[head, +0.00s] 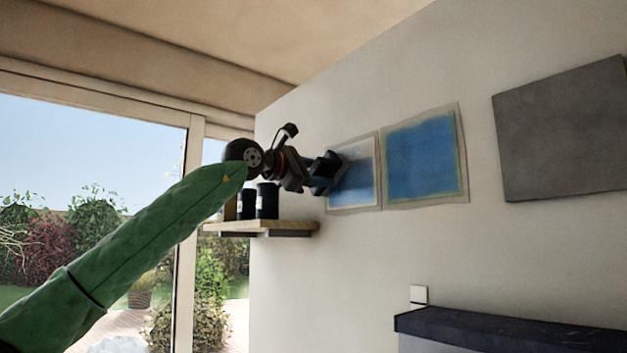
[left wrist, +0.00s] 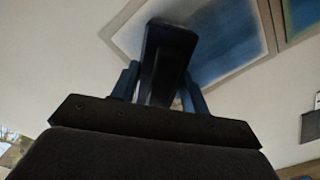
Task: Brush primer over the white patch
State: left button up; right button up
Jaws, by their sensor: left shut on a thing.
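The left square patch (head: 362,188) on the pale wall is blue over most of its face, with a whitish haze toward its top and a beige border. It also shows in the left wrist view (left wrist: 225,35), blue with pale edges. My left gripper (head: 326,172) is at the patch's left side and covers part of it. In the left wrist view, its two blue fingers (left wrist: 160,88) are shut on a dark, flat-sided tool (left wrist: 168,55), likely the brush, which reaches over the patch. The tool's tip is hidden, so I cannot tell whether it touches. My right gripper is not in view.
A second blue patch (head: 422,158) adjoins on the right. A grey panel (head: 562,130) hangs farther right. A wooden shelf (head: 285,226) with dark containers (head: 267,201) is below my left forearm. A dark counter (head: 500,331) stands lower right. Glass doors are at left.

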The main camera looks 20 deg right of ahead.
pick_arm(q)
jog(key=shift+s+d+b, duration=0.3)
jog(key=shift+s+b, duration=0.1)
jog(key=shift+s, duration=0.35)
jog(key=shift+s+d+f+b, duration=0.1)
jog(key=shift+s+d+b, duration=0.05)
jog(key=shift+s+b, duration=0.3)
jog(key=shift+s+d+b, duration=0.25)
jog(key=shift+s+b, duration=0.25)
jog(key=shift+s, duration=0.15)
jog(key=shift+s+d+b, duration=0.2)
jog(key=shift+s+b, duration=0.25)
jog(key=shift+s, duration=0.2)
jog(key=shift+s+d+b, duration=0.25)
jog(key=shift+s+b, duration=0.4)
jog(key=shift+s+d+b, duration=0.2)
jog(key=shift+s+b, duration=0.1)
jog(key=shift+s, duration=0.2)
jog(key=shift+s+d+b, duration=0.15)
jog(key=shift+s+b, duration=0.15)
jog(key=shift+s, duration=0.15)
